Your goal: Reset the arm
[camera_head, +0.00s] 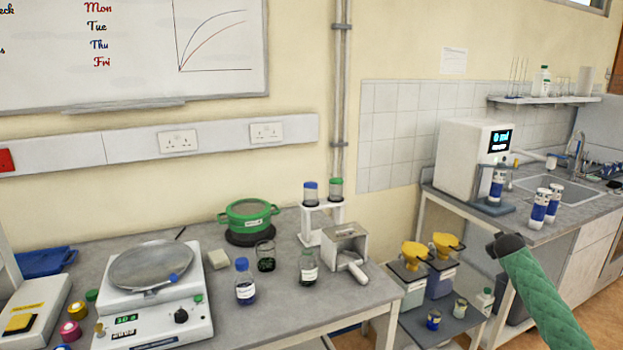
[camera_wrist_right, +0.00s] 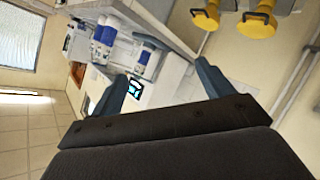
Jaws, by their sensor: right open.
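A green arm part of mine (camera_head: 545,295) with a dark end rises from the lower right of the head view, in front of the gap between the bench and the sink counter. No gripper fingers show in the head view. In the right wrist view, my right gripper (camera_wrist_right: 161,86) has its two blue-grey fingers spread wide, with nothing between them. The view is tilted, and the sink counter with its blue-and-white bottles (camera_wrist_right: 105,32) lies beyond the fingers. My left gripper is in neither view.
The bench (camera_head: 265,312) holds a balance (camera_head: 155,312), a blue-capped bottle (camera_head: 245,283), a dark jar (camera_head: 308,268), a green pot (camera_head: 248,214) and a grey box (camera_head: 344,240). Yellow-topped containers (camera_head: 413,257) stand low between bench and counter. A white dispenser (camera_head: 466,152) stands on the counter.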

